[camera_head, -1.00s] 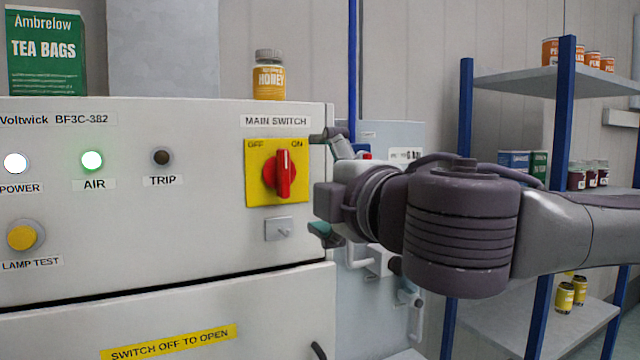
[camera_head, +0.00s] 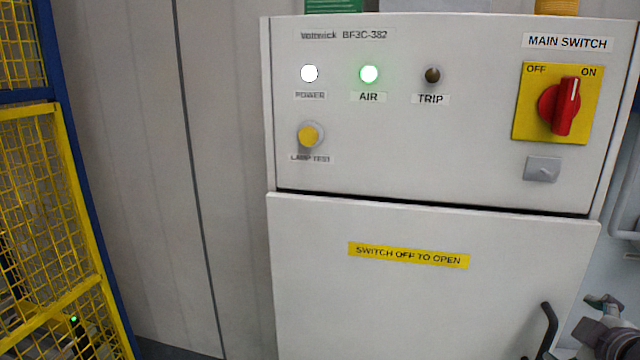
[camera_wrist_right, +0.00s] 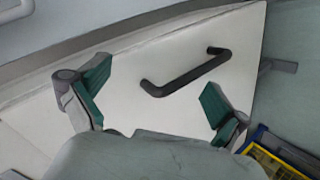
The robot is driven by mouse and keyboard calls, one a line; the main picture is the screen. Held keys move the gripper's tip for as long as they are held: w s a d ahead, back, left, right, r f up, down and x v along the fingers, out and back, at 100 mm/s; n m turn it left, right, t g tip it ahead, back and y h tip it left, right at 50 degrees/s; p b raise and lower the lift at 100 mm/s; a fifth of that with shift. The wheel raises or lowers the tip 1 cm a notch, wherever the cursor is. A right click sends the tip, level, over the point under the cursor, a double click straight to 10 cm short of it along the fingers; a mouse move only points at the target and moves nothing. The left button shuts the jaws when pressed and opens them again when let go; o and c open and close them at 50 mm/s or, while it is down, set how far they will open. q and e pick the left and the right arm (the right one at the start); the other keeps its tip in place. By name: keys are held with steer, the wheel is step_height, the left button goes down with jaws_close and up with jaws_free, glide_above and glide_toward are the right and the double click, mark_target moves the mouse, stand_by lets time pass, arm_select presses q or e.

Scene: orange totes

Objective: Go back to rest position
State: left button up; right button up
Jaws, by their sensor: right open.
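My right gripper (camera_head: 606,306) shows at the lower right edge of the head view, low beside the cabinet. In the right wrist view my right gripper (camera_wrist_right: 155,98) is open, its two green-padded fingers wide apart with nothing between them. A black door handle (camera_wrist_right: 185,75) lies beyond the fingers, apart from them. The same handle (camera_head: 547,332) shows at the cabinet's lower right in the head view. The red main switch (camera_head: 562,106) has its handle roughly upright on a yellow plate. My left gripper is not in view.
The grey cabinet (camera_head: 420,310) has its lower door shut, with white power and green air lamps lit and the trip lamp dark. A yellow mesh fence (camera_head: 50,215) with a blue post stands at the left. Bare wall lies between fence and cabinet.

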steer(key=s+a+f+m+g+y, duration=0.15)
steer(key=s+a+f, duration=0.3)
steer(key=f, duration=0.55)
steer(key=s+a+f+m+g, duration=0.25)
steer(key=s+f, duration=0.25)
steer(key=f, duration=0.6)
steer(key=s+a+f+m+g+y, duration=0.2)
steer(key=s+a+f+m+g, duration=0.15)
steer(key=s+a+f, duration=0.7)
step_height(320, 180, down, 20)
steer(key=s+a+n+g+p, duration=0.1)
steer(key=g+p, duration=0.1)
steer(key=s+d+f+p, duration=0.1)
steer(key=s+d+f, duration=0.2)
steer(key=s+f, duration=1.3)
steer(key=shift+s+f+g+p, duration=0.15)
steer(key=shift+s+g+p, duration=0.25)
steer(key=shift+s, duration=0.2)
